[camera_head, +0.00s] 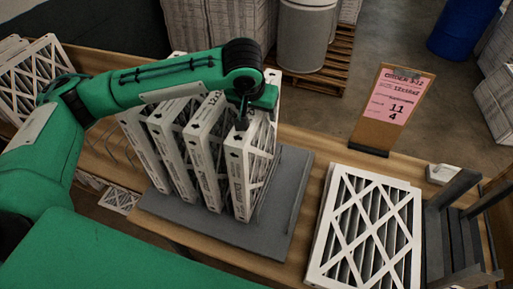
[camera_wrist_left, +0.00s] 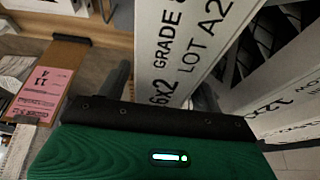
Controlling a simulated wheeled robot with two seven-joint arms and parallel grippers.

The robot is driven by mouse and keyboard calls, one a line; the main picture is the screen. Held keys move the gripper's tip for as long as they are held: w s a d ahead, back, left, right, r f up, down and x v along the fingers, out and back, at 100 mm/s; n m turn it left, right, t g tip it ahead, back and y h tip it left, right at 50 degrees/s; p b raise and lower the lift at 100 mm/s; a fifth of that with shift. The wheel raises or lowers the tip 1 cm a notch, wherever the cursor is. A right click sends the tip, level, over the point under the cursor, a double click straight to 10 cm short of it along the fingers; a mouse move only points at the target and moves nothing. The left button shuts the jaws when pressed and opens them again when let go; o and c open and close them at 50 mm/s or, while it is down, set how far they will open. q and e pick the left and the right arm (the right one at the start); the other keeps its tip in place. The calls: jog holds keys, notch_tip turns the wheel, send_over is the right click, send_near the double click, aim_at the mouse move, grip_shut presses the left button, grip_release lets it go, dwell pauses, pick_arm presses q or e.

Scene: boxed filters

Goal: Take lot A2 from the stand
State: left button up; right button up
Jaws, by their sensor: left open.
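Several white boxed filters stand upright side by side on a grey stand (camera_head: 285,205) in the head view. My left gripper (camera_head: 243,118) is at the top of the rightmost one, pointing down. In the left wrist view, a filter edge printed "GRADE" and "LOT A2" (camera_wrist_left: 190,45) lies between the two dark fingers of my left gripper (camera_wrist_left: 163,85). This appears to be the rightmost filter (camera_head: 240,180). The gripper is open, with a finger on each side of the edge. Whether either finger touches it, I cannot tell. My right gripper is not in view.
A pink order card on a brown board (camera_head: 395,105) stands at the back right. Flat filters (camera_head: 365,230) lie stacked right of the stand, beside a dark slatted rack (camera_head: 450,230). Other filters (camera_head: 40,75) lean at the far left. Neighbouring filters stand close to the gripper.

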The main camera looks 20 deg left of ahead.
pick_arm(q)
jog(key=shift+x, duration=0.8)
jog(key=shift+c, duration=0.5)
grip_shut()
jog(key=shift+r, duration=0.1)
